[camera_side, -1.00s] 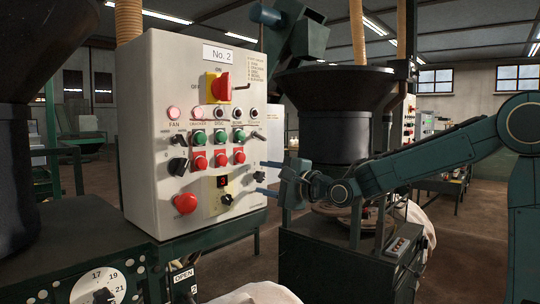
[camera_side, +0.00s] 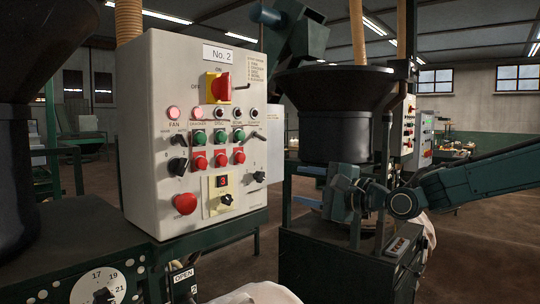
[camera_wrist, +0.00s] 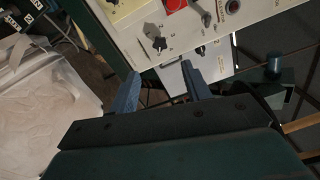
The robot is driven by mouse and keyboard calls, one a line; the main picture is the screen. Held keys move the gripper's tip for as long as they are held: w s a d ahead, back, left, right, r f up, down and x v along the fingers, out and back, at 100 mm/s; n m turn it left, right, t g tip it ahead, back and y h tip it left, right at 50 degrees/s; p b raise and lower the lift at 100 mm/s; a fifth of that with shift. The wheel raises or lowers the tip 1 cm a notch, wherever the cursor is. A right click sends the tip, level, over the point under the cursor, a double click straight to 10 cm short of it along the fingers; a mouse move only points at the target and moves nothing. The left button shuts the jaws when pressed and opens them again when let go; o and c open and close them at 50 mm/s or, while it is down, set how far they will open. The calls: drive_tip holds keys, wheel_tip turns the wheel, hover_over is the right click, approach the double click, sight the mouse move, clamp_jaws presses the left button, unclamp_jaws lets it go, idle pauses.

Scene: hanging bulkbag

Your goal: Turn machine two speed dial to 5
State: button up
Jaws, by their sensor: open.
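The machine two panel (camera_side: 150,120) is a white box marked "No. 2". Near its right edge is a black pointer knob (camera_side: 260,176) with small marks around it. In the wrist view this knob (camera_wrist: 155,38) has figures around it, too small to read surely. A yellow plate to its left bears a red display (camera_side: 222,181) reading 3, with another black knob (camera_side: 226,200) below. The pictures do not settle which knob is the speed dial. My gripper (camera_side: 297,184) is open and empty, right of the panel and clear of it; its two blue fingers (camera_wrist: 160,70) point toward the marked knob.
A red emergency button (camera_side: 185,203), several push buttons and a red main switch (camera_side: 219,87) crowd the panel. A black hopper (camera_side: 335,90) stands behind my gripper. A green machine frame (camera_side: 340,270) lies below it. A white bag (camera_wrist: 45,110) fills the wrist view's left.

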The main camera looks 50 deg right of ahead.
drive_tip(key=shift+s, duration=1.1)
drive_tip(key=s+a+f+n+g, duration=0.2)
drive_tip(key=s+f+n+g, duration=0.4)
drive_tip(key=s+n, duration=0.4)
drive_tip(key=s+a+f+n+g, duration=0.3)
drive_tip(key=s+f+n+g, duration=0.3)
drive_tip(key=s+f+n, duration=0.2)
drive_tip(key=s+n, duration=0.2)
drive_tip(key=shift+a+n, duration=0.2)
drive_tip(key=shift+n, duration=0.1)
drive_tip(key=shift+w, duration=0.1)
drive_tip(key=shift+c, duration=0.5)
